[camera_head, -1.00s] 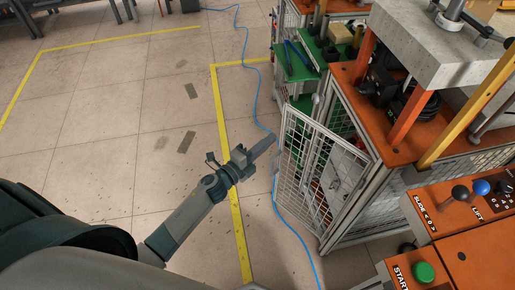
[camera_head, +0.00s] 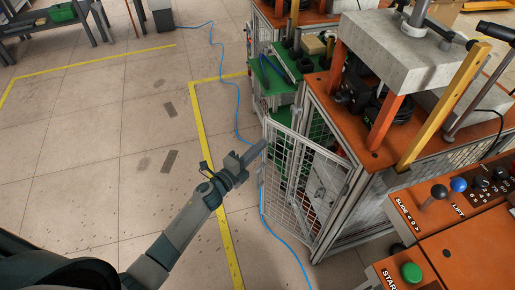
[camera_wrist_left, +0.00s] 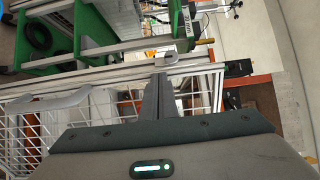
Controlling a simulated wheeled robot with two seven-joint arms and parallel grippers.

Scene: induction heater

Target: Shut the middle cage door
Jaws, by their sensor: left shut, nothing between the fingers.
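The middle cage door (camera_head: 284,187) is a white wire-mesh panel in a light metal frame. It stands open, swung out from the orange-topped machine toward the floor on the left. My left gripper (camera_head: 261,148) is shut and empty at the door's free outer edge, near its upper corner. I cannot tell whether it touches the door. In the left wrist view the closed fingers (camera_wrist_left: 158,97) point toward metal frame bars, with white mesh (camera_wrist_left: 28,135) to their left. My right gripper is not in view.
The orange-topped machine (camera_head: 398,155) stands right of the door, with a control panel (camera_head: 440,210) in front. Green shelves (camera_head: 272,82) stand behind the door. A blue cable (camera_head: 238,100) runs along the floor. The tiled floor to the left is open, marked by yellow tape (camera_head: 207,135).

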